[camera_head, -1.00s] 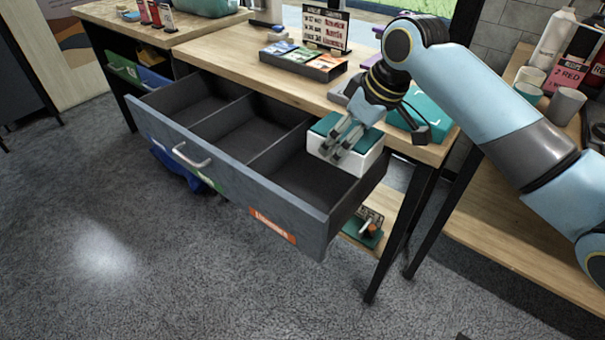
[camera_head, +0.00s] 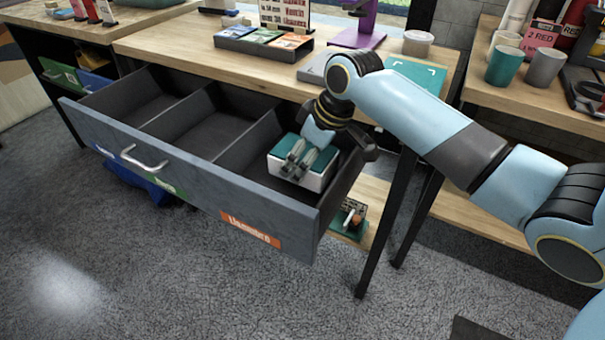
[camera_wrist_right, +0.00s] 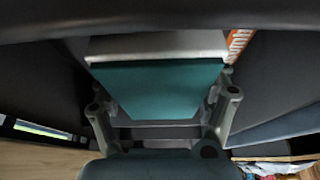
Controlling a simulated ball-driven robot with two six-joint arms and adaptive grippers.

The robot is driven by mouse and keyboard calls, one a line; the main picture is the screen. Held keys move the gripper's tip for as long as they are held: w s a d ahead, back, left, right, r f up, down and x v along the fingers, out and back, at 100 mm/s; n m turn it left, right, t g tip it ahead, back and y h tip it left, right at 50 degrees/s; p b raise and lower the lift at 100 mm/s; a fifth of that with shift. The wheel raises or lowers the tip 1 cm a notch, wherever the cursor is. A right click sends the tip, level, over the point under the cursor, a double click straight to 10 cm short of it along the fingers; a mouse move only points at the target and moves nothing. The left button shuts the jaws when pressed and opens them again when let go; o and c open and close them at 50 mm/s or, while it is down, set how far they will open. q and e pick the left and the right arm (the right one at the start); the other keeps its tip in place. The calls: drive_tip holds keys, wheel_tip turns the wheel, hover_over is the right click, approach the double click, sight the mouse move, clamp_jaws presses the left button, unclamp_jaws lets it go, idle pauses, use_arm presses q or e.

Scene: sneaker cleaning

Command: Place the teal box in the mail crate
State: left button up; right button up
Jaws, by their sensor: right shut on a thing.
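The teal box, white with a teal top (camera_head: 318,184), is in my right gripper (camera_head: 297,172). The gripper reaches down from above, shut on the box. The box is within the outline of the right compartment of the open grey drawer (camera_head: 180,172); I cannot tell whether it touches the floor. In the right wrist view the teal top (camera_wrist_right: 160,88) lies between the two fingers, with a white side beyond it. No mail crate can be clearly made out. My left gripper is not in view.
The drawer's other compartments are empty. Above it, the wooden tabletop (camera_head: 190,42) holds a card tray (camera_head: 262,46), a purple stand (camera_head: 356,36) and a teal mat (camera_head: 418,72). Mugs (camera_head: 504,66) stand on the right bench. Table legs and a lower shelf are below right.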

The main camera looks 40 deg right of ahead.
wheel_tip(320, 180, down, 4)
drive_tip(key=shift+r+b, duration=0.2)
drive_tip(key=shift+b, duration=0.2)
drive_tip(key=o, duration=1.4)
drive_tip(key=p+v, duration=0.3)
drive_tip(key=v, duration=0.9)
drive_tip(key=shift+s, duration=0.15)
